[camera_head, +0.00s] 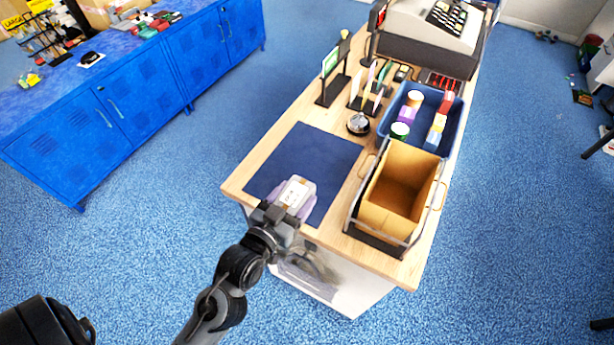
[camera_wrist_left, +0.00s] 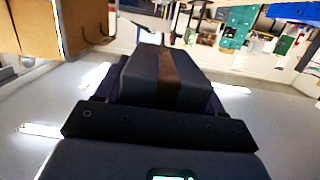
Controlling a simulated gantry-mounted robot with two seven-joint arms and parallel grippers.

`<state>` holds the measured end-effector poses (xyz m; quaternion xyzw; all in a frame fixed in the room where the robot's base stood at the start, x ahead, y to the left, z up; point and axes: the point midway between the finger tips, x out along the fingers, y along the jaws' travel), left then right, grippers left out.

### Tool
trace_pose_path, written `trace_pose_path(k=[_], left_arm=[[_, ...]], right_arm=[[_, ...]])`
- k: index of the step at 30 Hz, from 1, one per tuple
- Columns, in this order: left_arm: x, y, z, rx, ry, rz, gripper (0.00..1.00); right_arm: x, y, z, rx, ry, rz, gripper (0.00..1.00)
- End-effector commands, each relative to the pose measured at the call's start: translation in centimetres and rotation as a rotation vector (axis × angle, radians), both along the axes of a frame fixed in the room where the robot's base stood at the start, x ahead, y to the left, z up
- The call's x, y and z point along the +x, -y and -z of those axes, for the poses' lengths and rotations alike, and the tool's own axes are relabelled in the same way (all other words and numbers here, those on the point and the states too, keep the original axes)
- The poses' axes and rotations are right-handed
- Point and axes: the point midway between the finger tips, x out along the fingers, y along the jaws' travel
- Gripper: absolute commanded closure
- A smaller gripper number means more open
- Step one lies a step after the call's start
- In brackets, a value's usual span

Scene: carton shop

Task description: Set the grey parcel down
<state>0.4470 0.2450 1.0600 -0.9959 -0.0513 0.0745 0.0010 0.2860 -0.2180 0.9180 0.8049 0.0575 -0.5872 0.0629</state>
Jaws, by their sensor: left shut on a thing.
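The grey parcel (camera_head: 298,189) is a small box with a pale label on top in the head view. It is held over the front part of the dark blue mat (camera_head: 318,150) on the counter. My left gripper (camera_head: 291,201) is shut on it from the front, with lilac fingers along its sides. The left wrist view shows the parcel (camera_wrist_left: 180,78) dark in shade, with a brown tape strip, between the fingers. I cannot tell whether its underside touches the mat. My right gripper is not in view.
An open cardboard box in a dark wire-handled carrier (camera_head: 400,190) stands right of the mat. Behind it is a blue tray (camera_head: 383,122) of small goods. A bell (camera_head: 358,124), card stands and a cash register (camera_head: 434,32) are farther back. The mat's back part is clear.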

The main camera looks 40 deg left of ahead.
Motion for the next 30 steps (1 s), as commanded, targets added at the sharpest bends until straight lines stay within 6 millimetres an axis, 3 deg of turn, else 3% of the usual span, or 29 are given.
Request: trace_pose_path(k=[1,8,21,30], left_arm=[[-0.2,-0.2,0.4,-0.003,0.003,-0.005,0.70],[-0.3,-1.1,0.2,-0.007,0.002,-0.014,0.70],[5.9,-6.2,4.7,-0.007,0.001,-0.016,0.70],[8.1,-7.9,6.5,-0.008,0.002,-0.016,0.70]], right_arm=[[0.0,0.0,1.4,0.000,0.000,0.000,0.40],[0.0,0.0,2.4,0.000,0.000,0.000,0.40],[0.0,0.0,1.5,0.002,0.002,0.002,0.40],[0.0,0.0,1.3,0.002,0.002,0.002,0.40]])
